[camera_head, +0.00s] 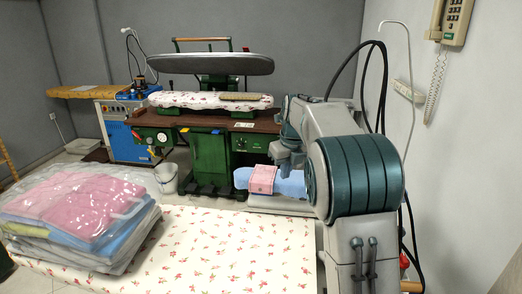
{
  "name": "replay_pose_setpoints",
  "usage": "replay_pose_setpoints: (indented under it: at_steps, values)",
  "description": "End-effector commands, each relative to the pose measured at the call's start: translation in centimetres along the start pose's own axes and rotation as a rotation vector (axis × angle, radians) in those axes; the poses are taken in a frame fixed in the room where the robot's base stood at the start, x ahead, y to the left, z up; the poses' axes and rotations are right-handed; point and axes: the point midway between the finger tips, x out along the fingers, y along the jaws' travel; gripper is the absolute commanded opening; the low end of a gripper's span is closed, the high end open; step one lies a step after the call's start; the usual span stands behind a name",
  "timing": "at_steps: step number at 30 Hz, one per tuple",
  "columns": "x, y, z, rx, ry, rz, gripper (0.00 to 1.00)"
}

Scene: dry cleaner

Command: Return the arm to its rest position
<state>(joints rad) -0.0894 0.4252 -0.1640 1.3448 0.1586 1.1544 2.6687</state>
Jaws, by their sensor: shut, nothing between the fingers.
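I cannot make out my gripper or its fingertips anywhere in the head view. A large grey body with a ribbed dark teal drum stands at the right. A grey upper part reaches left from it, with a smaller teal piece at its end. I cannot tell whether this is my arm or a machine of the place. The teal end piece appears just above a folded pink cloth (262,179) on a blue padded form (290,184); I cannot tell whether they touch.
A flower-print table (235,245) lies in front, bare in the middle. Bagged folded clothes (80,205) are piled at its left. A green pressing machine (208,160) stands behind, with a white bucket (166,178) beside it. A wall phone (449,20) hangs at the right.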

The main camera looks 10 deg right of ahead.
Motion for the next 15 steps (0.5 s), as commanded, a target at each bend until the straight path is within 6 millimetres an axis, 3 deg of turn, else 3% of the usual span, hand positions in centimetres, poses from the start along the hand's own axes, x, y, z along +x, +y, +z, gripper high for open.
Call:
replay_pose_setpoints:
  at_steps: [6,15]
  values:
    - [-3.0,1.7,-4.6,-0.408,-0.013,0.0,0.0]
    - [-5.5,4.7,-12.2,-1.064,-0.019,-0.018,0.0]
